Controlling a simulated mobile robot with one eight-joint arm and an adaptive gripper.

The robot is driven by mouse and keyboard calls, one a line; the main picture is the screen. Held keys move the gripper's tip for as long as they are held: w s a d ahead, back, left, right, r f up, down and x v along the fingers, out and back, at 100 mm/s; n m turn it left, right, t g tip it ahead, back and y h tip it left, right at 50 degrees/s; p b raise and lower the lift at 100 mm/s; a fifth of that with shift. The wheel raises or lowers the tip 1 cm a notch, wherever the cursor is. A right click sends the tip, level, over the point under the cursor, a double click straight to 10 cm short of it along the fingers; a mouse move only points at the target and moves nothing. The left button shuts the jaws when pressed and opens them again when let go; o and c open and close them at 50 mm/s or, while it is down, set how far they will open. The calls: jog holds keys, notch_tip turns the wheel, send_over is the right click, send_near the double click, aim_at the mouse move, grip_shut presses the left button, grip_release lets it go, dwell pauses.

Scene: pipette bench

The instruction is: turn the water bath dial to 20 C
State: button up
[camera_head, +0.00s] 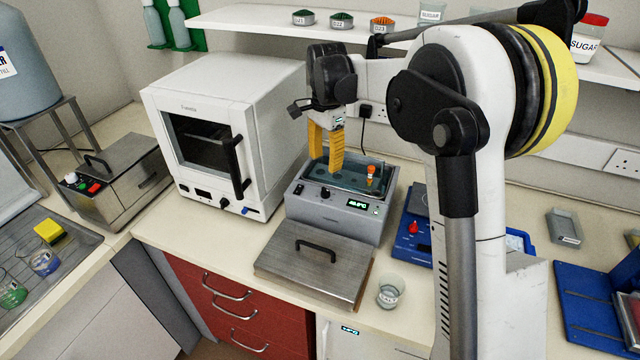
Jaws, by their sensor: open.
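The water bath (330,212) is a grey box with an open, water-filled basin, in the middle of the counter. Its front panel has a dark round dial (325,193) and a small lit display (357,205), whose digits are too small to read surely. An orange-topped item (371,172) stands at the right of the basin. My gripper (326,168), with yellow fingers, is open and empty. It points down over the back left of the basin, behind and above the dial, and appears not to touch it. The dial's pointer mark cannot be made out.
A steel lid (312,262) with a black handle lies in front of the bath. A white oven (215,130) stands close on the left. A glass beaker (390,292) and a blue device (415,240) are at the right. A shelf (350,32) runs above.

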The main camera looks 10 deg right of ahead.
aim_at(325, 189)
notch_tip(325, 189, down, 10)
jog(key=shift+f+b, duration=0.2)
jog(key=shift+b, duration=0.95)
grip_shut()
